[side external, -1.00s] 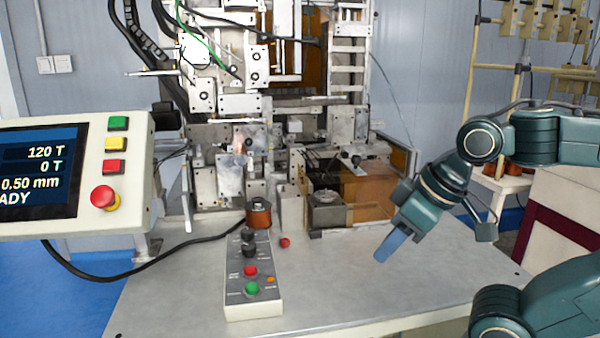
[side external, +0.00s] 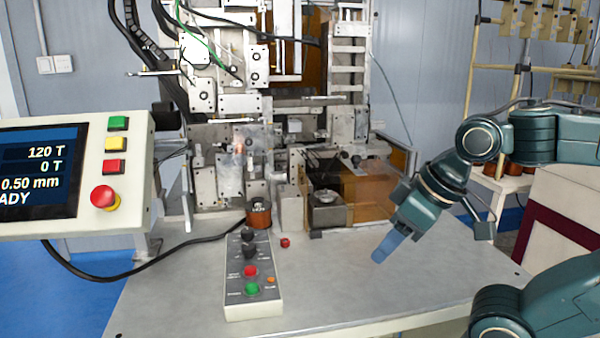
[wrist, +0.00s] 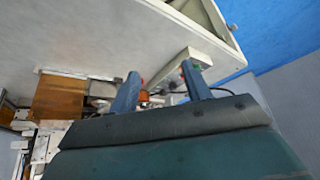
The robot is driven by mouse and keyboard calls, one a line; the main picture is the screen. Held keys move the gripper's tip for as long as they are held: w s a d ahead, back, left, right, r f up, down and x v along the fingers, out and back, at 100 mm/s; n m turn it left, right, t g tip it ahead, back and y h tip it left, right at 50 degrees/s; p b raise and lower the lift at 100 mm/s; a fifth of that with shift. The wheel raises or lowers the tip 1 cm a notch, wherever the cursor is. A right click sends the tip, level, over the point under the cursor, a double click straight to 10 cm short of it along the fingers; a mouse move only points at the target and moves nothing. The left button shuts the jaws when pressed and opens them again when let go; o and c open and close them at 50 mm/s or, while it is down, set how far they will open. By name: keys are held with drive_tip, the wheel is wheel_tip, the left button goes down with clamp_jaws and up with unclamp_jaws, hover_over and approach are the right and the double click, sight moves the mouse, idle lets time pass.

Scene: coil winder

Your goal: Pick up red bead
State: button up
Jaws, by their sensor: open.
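The small red bead (side external: 285,243) lies on the grey table, just right of the control box and in front of the copper coil. My gripper (side external: 384,250) is to the right of the bead, above the table and well apart from it, with its blue fingers pointing down and left. In the wrist view my gripper (wrist: 160,71) is open, with nothing between its two blue fingers. A small red spot shows beside the left fingertip there; I cannot tell for sure whether it is the bead.
The control box (side external: 251,297) with buttons and knobs stands left of the bead. The copper coil (side external: 258,216) and the winder's metal block (side external: 328,212) stand behind. A display panel (side external: 75,175) is at the left. The table (side external: 340,285) between bead and gripper is clear.

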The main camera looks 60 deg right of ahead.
drive_tip(key=w+d+r+m+g, duration=0.15)
drive_tip(key=w+m, duration=0.25)
drive_tip(key=w, duration=0.4)
drive_tip(key=w+d+r+m+g, duration=0.1)
drive_tip(key=w+d+r+m, duration=0.2)
drive_tip(key=w+m, duration=0.3)
drive_tip(key=m+g, duration=0.3)
drive_tip(key=m, duration=0.5)
hover_over(285, 240)
wheel_tip(285, 240, down, 7)
drive_tip(key=shift+f, duration=4.25)
drive_tip(key=shift+f, duration=0.15)
drive_tip(key=shift+f, duration=2.45)
